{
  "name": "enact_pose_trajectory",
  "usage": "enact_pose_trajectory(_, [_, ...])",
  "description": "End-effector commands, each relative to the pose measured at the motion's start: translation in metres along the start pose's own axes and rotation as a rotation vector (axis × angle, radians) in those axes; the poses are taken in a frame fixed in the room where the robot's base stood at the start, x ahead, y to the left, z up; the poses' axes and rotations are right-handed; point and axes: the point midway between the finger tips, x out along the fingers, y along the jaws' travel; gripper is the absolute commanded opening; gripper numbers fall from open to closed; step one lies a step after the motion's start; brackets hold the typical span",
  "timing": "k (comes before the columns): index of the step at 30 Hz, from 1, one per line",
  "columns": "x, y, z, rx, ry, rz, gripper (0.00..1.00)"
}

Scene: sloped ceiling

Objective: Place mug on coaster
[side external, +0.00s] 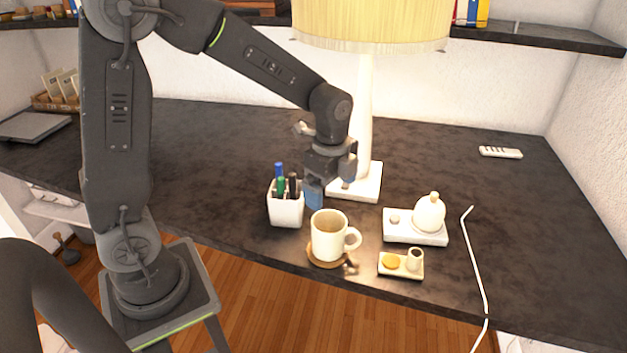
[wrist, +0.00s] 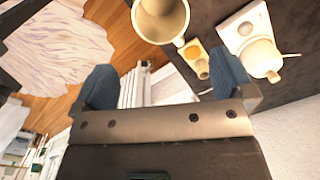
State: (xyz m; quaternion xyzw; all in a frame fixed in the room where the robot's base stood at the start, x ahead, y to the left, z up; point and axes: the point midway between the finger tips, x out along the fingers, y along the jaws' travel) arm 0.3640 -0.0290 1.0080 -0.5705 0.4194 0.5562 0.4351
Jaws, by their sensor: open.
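A cream mug (side external: 327,237) stands upright on a round brown coaster (side external: 326,265) near the front edge of the dark desk, its handle to the right. The mug hides most of the coaster. In the wrist view the mug (wrist: 160,18) shows at the top edge, partly cut off, with its opening in sight. My gripper (side external: 331,190) is open and empty, behind and above the mug and apart from it. Its two blue fingers also show spread apart in the wrist view (wrist: 166,86), with nothing between them.
A white pen cup (side external: 285,209) stands left of the mug. A white lamp (side external: 366,180) stands close behind my gripper. A small tray (side external: 411,273) and a white tray with a teapot (side external: 403,236) are to the right. A white cable (side external: 476,265) lies further right.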

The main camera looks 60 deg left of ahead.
Motion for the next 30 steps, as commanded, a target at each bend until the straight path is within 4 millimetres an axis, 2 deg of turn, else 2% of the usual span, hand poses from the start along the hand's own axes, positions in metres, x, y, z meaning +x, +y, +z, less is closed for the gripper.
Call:
enact_pose_trajectory(5, [-0.043,0.027,0.002,-0.239,0.035,-0.092,1.00])
enact_pose_trajectory(9, [-0.080,0.064,0.007,-0.537,0.105,-0.181,1.00])
enact_pose_trajectory(13, [-0.103,0.100,0.013,-0.812,0.196,-0.244,1.00])
enact_pose_trajectory(18, [-0.116,0.136,0.020,-1.099,0.316,-0.286,1.00])
enact_pose_trajectory(21, [-0.118,0.149,0.022,-1.203,0.366,-0.294,1.00])
enact_pose_trajectory(30, [-0.119,0.157,0.024,-1.278,0.399,-0.294,1.00])
